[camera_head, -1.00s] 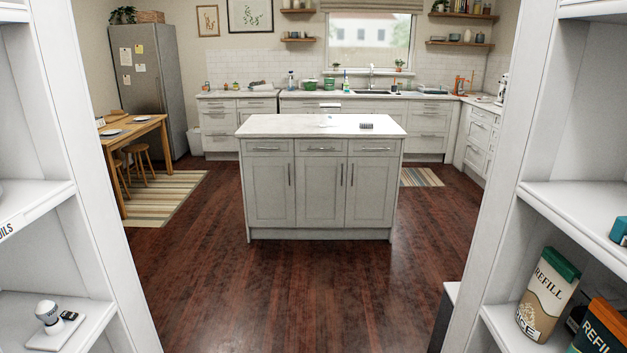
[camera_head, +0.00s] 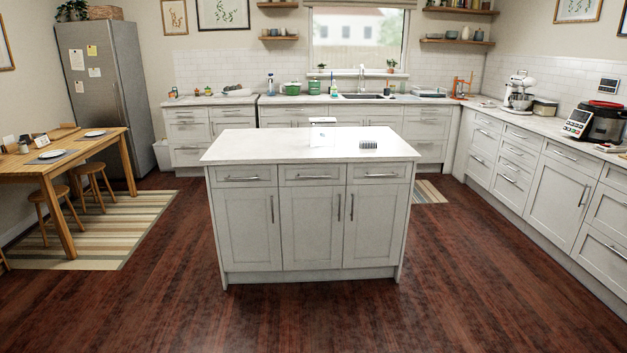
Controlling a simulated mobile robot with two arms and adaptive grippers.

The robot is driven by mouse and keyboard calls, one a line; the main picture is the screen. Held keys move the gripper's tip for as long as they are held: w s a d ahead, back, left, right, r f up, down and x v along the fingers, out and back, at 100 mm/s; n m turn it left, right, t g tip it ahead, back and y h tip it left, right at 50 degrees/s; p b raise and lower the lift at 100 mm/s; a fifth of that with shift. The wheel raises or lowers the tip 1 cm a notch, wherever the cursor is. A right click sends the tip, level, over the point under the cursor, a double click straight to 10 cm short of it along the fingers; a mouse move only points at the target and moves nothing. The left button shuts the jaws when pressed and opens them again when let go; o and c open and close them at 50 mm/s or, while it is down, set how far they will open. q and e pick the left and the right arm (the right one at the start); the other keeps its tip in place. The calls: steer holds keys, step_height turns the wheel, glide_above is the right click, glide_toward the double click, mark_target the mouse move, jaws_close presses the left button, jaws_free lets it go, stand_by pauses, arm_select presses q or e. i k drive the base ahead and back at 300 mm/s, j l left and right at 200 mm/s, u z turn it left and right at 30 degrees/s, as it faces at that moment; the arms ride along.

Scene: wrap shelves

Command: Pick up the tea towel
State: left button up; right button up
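I cannot make out a tea towel for certain. A small grey striped item (camera_head: 368,144) lies on the white top of the kitchen island (camera_head: 270,147), right of its middle; it could be a folded cloth, but it is too small to tell. A white item (camera_head: 322,121) stands near the island's back edge. Neither of my grippers is in view.
A wooden table (camera_head: 62,148) with stools stands left on a striped rug (camera_head: 135,225). Counters (camera_head: 540,127) run along the right and back, holding a stand mixer (camera_head: 519,92) and a cooker (camera_head: 598,122).

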mark_target(370, 144)
steer(key=i+z, duration=0.15)
steer(key=i, duration=0.4)
steer(key=i+z, duration=0.15)
steer(key=i, duration=0.45)
steer(key=i+j+z, duration=0.15)
steer(key=i, duration=0.4)
